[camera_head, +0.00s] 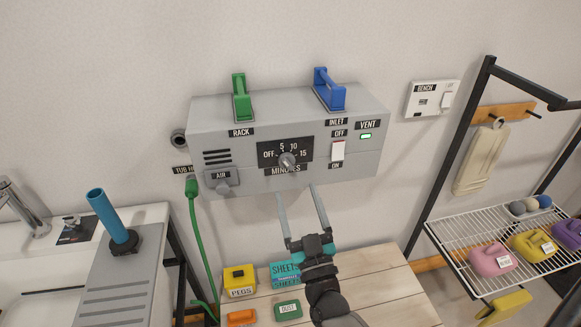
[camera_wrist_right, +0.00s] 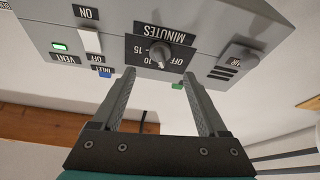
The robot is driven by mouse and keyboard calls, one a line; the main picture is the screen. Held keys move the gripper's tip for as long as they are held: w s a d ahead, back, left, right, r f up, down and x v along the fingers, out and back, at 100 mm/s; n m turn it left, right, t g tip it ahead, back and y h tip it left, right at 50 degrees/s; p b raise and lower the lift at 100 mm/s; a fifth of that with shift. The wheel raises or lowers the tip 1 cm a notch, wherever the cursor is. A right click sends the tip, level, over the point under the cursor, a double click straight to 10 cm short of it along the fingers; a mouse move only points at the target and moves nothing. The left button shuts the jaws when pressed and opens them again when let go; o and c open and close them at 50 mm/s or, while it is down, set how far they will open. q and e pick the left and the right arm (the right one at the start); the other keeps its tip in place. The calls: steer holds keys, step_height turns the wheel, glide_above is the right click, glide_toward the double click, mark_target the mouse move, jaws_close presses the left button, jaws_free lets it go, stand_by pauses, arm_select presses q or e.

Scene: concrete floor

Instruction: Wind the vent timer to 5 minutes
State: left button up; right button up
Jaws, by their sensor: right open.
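The vent timer knob (camera_head: 287,160) is a small grey dial on a black MINUTES plate (camera_head: 268,155) marked OFF, 5, 10 and 15, on the front of a grey wall box (camera_head: 215,113). I cannot clearly tell which mark it points to. My right gripper (camera_head: 297,190) is open and empty, its fingers reaching up just below the knob. In the right wrist view, the knob (camera_wrist_right: 158,54) shows upside down, just beyond and between the two fingertips (camera_wrist_right: 160,75). The fingers do not appear to touch it. My left gripper is not in view.
A white switch (camera_head: 337,150) and a lit green VENT light (camera_head: 366,136) are right of the dial; an AIR knob (camera_head: 222,185) is lower left. Green (camera_head: 241,98) and blue (camera_head: 329,90) handles top the box. A wooden table (camera_head: 380,285) with small boxes lies below.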

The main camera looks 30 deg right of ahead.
mark_target(289, 167)
steer(key=x, duration=0.7)
steer(key=shift+w+d, duration=0.1)
steer(key=shift+w, duration=0.1)
jaws_close()
stand_by(0.4)
